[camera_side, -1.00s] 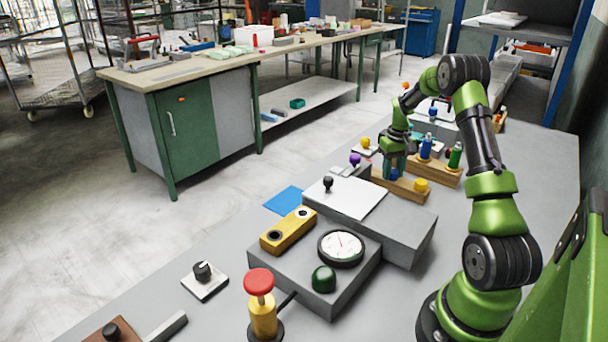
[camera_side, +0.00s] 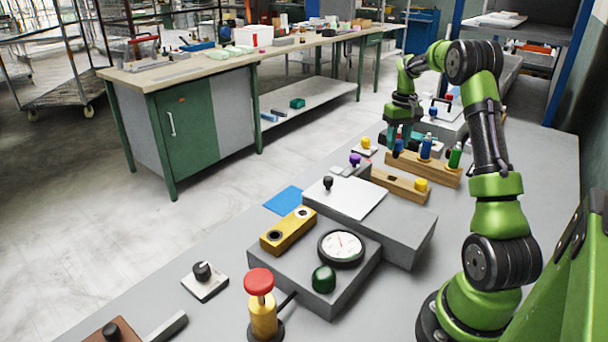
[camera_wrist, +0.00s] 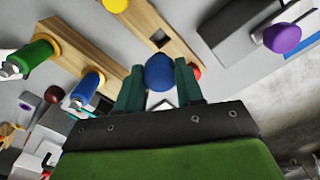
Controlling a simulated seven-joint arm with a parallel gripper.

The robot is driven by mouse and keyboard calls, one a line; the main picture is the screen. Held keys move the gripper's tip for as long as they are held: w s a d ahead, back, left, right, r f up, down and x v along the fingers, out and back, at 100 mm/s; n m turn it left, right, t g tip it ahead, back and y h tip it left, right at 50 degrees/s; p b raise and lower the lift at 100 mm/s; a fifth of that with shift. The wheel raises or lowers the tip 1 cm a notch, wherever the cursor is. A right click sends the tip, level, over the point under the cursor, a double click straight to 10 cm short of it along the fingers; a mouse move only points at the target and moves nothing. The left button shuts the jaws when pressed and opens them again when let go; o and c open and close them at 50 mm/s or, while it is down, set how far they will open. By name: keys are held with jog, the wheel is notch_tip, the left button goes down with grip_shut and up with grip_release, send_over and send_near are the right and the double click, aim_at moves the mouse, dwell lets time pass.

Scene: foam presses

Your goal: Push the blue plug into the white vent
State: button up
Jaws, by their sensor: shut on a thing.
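The blue plug (camera_wrist: 160,72) is gripped between the two green fingers of my gripper (camera_wrist: 160,84) in the wrist view. Its rounded blue end faces the camera, and its far end is hidden. In the side view my gripper (camera_side: 397,138) is above the far part of the table, behind the wooden block (camera_side: 398,186), with the plug hard to make out. I cannot pick out the white vent with certainty in either view.
A wooden rack (camera_side: 436,171) with a blue bottle (camera_side: 425,148) and a green bottle (camera_side: 455,156) stands close to my gripper. A yellow knob (camera_side: 421,185) sits on the block. A purple knob (camera_side: 355,160) is to the left. A grey gauge box (camera_side: 315,280) stands nearer.

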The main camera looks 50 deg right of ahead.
aim_at(398, 140)
notch_tip(398, 140, up, 11)
jog(key=w+a+n, duration=0.2)
jog(key=w+a, duration=0.2)
jog(key=a, duration=0.7)
jog(key=w+a+n, duration=0.2)
jog(key=w+a, duration=0.2)
jog(key=a, duration=0.6)
jog(key=s+a+n, duration=0.2)
jog(key=a, duration=1.3)
jog(key=shift+w+d+f, duration=0.15)
jog(key=shift+d+f, duration=0.05)
jog(key=shift+f, duration=1.15)
jog(key=shift+w+d+f, duration=0.1)
jog(key=shift+d+f, duration=0.1)
jog(key=shift+f, duration=1.1)
jog(key=shift+f, duration=2.9)
jog(key=shift+f, duration=1.95)
